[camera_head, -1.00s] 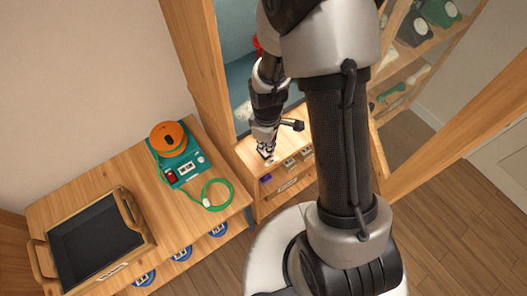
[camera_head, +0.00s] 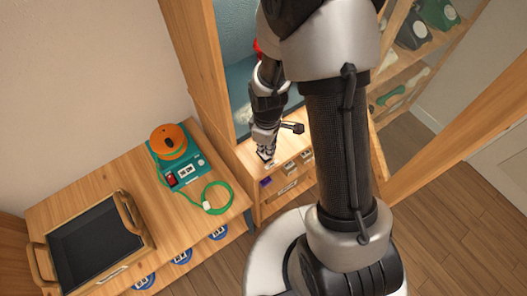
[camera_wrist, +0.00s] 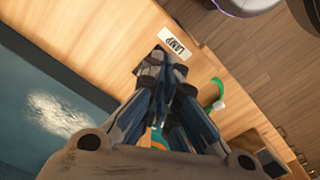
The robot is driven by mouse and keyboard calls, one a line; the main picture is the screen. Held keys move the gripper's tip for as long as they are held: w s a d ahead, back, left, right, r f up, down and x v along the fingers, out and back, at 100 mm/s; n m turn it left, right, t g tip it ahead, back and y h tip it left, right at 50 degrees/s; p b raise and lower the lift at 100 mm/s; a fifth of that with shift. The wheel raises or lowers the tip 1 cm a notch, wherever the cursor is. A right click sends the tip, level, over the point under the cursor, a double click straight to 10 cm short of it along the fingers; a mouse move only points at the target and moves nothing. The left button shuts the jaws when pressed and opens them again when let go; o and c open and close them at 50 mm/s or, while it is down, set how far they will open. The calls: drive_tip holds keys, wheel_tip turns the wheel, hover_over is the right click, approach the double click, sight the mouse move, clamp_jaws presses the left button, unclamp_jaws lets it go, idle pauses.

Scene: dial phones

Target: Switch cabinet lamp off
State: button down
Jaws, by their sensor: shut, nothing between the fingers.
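My gripper (camera_head: 266,157) points down at the wooden ledge of the cabinet (camera_head: 244,152). In the wrist view, the fingers of my gripper (camera_wrist: 152,68) are shut and empty, with their tips close to a white label reading LAMP (camera_wrist: 173,42). The label lies flat on the wood just beyond the tips. No lamp switch can be made out; the fingers cover the wood beside the label. I cannot tell whether the tips touch anything. The cabinet's blue-grey inside (camera_wrist: 50,100) shows a bright patch at the left of the wrist view.
A side table at the left holds a dark tray (camera_head: 95,245) with wooden handles and a teal phone base (camera_head: 190,172) with an orange dial part (camera_head: 169,141) and green cord (camera_head: 215,186).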

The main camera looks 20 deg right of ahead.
drive_tip(key=shift+f+b, duration=0.9)
drive_tip(key=shift+f, duration=0.2)
idle(0.7)
drive_tip(key=shift+r, duration=0.2)
drive_tip(key=shift+r+p, duration=2.8)
drive_tip(key=shift+r, duration=0.55)
drive_tip(key=shift+r, duration=0.15)
drive_tip(key=s+r+m+t, duration=0.1)
drive_tip(key=s+r+m, duration=0.1)
drive_tip(key=r, duration=0.7)
drive_tip(key=s+r+m+t, duration=0.1)
drive_tip(key=s+r+m, duration=0.15)
drive_tip(key=r, duration=0.65)
drive_tip(key=s+r+m+t, duration=0.2)
drive_tip(key=s+r+m, duration=0.3)
drive_tip(key=s+r, duration=0.5)
drive_tip(key=shift+s+t, duration=0.3)
